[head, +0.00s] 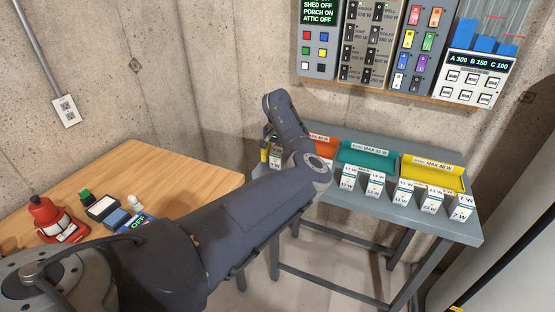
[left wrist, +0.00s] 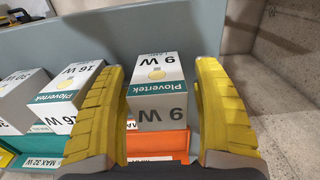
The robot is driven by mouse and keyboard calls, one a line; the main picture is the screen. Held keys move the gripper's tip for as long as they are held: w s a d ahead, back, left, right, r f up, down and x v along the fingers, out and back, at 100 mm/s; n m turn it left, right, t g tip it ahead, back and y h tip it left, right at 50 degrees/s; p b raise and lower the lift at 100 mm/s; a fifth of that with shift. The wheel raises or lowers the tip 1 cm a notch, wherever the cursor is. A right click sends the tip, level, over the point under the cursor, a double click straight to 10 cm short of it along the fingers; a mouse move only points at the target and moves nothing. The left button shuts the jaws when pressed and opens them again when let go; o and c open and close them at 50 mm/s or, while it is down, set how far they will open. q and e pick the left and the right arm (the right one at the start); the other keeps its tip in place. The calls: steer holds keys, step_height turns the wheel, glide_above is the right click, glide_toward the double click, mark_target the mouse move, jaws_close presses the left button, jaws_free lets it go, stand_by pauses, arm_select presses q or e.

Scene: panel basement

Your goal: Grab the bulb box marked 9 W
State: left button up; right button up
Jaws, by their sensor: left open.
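The bulb box marked 9 W (left wrist: 158,88) is white with a teal Plovertek band and stands in the left wrist view's middle. My left gripper (left wrist: 160,68) is open, with one yellow finger on each side of this box. A narrow gap shows at the left finger and a wider one at the right; I cannot tell whether either finger touches. In the head view my left gripper (head: 268,150) is at the left end of the grey table (head: 400,218), mostly behind my arm. My right gripper is not in view.
A box marked 16 W (left wrist: 75,95) stands close left of the left finger. An orange bin (head: 323,144), a teal bin (head: 367,159) and a yellow bin (head: 432,174) stand on the grey table behind several boxes. A wooden table (head: 150,165) holds a red bottle (head: 55,218).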

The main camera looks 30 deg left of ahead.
arm_select(q)
steer(key=c, duration=1.3)
steer(key=shift+o, duration=0.2)
